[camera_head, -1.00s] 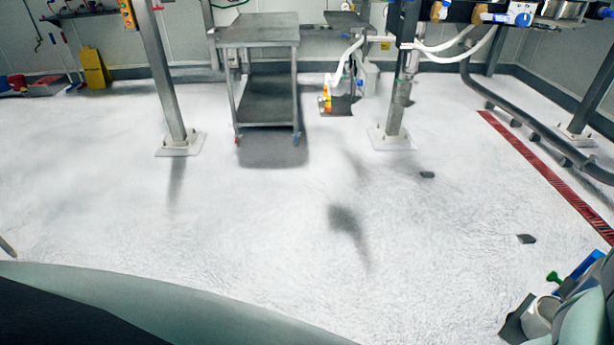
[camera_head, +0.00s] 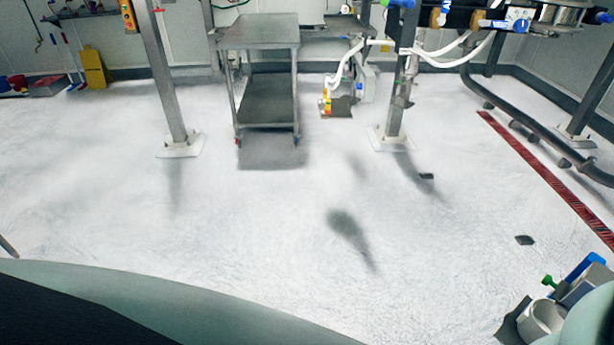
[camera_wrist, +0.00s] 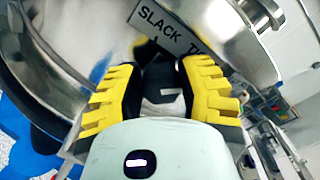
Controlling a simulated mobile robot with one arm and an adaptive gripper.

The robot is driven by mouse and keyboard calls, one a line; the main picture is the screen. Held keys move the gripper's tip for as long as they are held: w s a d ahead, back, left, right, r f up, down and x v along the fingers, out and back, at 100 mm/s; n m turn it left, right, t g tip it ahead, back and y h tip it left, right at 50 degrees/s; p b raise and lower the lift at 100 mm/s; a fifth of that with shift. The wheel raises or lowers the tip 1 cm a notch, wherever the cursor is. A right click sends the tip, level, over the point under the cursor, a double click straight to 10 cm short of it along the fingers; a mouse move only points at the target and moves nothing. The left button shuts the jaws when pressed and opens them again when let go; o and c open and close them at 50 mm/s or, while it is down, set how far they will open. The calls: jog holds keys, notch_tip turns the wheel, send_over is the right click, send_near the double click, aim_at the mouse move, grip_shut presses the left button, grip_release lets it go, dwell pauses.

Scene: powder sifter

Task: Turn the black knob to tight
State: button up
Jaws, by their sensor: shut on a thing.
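In the wrist view, my gripper (camera_wrist: 160,70) has yellow ribbed fingers with black inner pads, closed around the black knob (camera_wrist: 151,50). Only a small dark part of the knob shows between and beyond the fingertips; the rest is hidden by the fingers. A grey label plate (camera_wrist: 168,28) right beyond it reads "SLACK", then a "T" with the rest of that word cut off behind the right finger. I cannot tell from this view which way the knob points. The knob and gripper do not show in the head view.
Shiny metal drum walls (camera_wrist: 245,45) curve close around my fingers in the wrist view. In the head view, a steel cart (camera_head: 258,32) stands at the back, between a left post (camera_head: 165,80) and a right post (camera_head: 394,112). The white floor (camera_head: 250,225) is mostly open.

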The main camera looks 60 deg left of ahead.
jog(key=shift+f, duration=0.15)
dwell(0.3)
jog(key=o, duration=1.2)
jog(key=v, duration=1.2)
